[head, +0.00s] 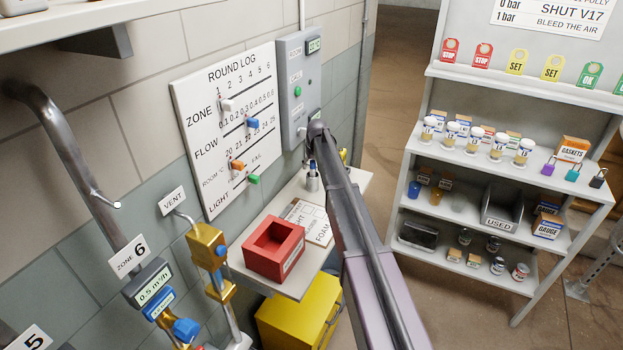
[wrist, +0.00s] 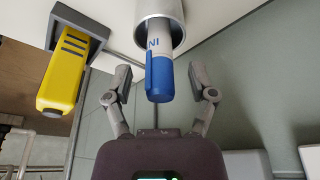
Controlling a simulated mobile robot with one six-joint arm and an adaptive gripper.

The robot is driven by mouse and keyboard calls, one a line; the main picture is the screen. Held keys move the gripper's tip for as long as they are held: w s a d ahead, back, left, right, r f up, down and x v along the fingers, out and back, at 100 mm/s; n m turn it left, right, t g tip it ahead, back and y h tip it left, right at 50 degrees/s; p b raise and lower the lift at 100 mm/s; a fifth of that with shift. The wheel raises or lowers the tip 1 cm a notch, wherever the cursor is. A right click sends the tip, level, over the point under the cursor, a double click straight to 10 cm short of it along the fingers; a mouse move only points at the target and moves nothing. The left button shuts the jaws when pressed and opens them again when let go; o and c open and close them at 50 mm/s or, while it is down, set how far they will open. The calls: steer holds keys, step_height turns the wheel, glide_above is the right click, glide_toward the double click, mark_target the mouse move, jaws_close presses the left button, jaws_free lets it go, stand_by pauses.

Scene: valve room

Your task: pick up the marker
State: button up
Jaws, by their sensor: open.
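In the wrist view the marker (wrist: 160,82) has a white body with dark lettering and a blue capped end with a clip. Its other end sits inside a grey metal cup (wrist: 158,20). My gripper (wrist: 162,82) is open, with one finger on each side of the blue cap and a visible gap to both. In the head view a small metal holder (head: 312,184) stands on the wall shelf (head: 350,185) beside my arm. My arm hides much of that spot, and I cannot make out my fingers there.
A yellow device (wrist: 64,72) in a dark holder is close left of the cup in the wrist view. On the shelf are a red open box (head: 274,249) and a foam-labelled board (head: 308,220). The round log board (head: 226,125) hangs on the wall. A stocked rack (head: 500,180) stands right.

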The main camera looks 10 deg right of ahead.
steer(key=shift+b+x, duration=0.6)
steer(key=shift+x, duration=0.3)
steer(key=shift+c, duration=0.2)
steer(key=c, duration=0.9)
